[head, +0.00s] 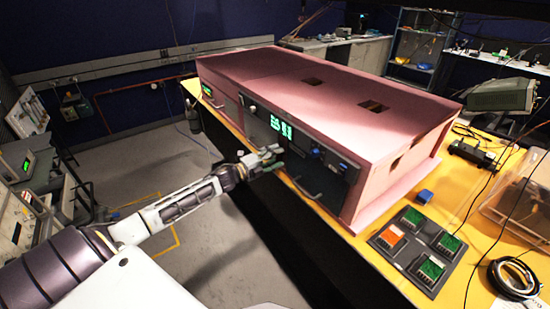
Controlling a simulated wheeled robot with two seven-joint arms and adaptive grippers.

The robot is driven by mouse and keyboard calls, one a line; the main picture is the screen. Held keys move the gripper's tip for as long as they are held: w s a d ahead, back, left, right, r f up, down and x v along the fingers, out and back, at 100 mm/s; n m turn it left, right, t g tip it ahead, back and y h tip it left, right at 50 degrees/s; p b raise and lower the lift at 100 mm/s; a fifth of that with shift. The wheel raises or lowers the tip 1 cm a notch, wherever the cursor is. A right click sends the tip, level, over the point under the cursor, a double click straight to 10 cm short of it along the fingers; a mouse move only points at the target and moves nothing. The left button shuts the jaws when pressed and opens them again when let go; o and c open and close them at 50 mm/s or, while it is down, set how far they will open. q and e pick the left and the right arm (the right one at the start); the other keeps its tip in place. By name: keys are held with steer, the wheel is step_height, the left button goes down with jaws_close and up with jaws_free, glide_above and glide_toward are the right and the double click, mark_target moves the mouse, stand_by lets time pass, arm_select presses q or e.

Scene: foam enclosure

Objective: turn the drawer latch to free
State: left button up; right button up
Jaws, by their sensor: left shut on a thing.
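A pink foam enclosure (300,85) stands on the yellow bench top. Its dark front panel (297,150) carries a lit green display (281,126), small knobs and a curved handle (308,192) low down. My right gripper is out of view.
A dark tray with green and orange modules (419,247) and a blue block (424,196) lie on the bench at right. A coiled black cable (513,278) and a clear bin (518,195) are farther right. Open floor (140,180) lies at left.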

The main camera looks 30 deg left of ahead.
arm_select(q)
steer(key=o, duration=1)
steer(key=shift+s, duration=0.15)
steer(key=shift+v, duration=5.8)
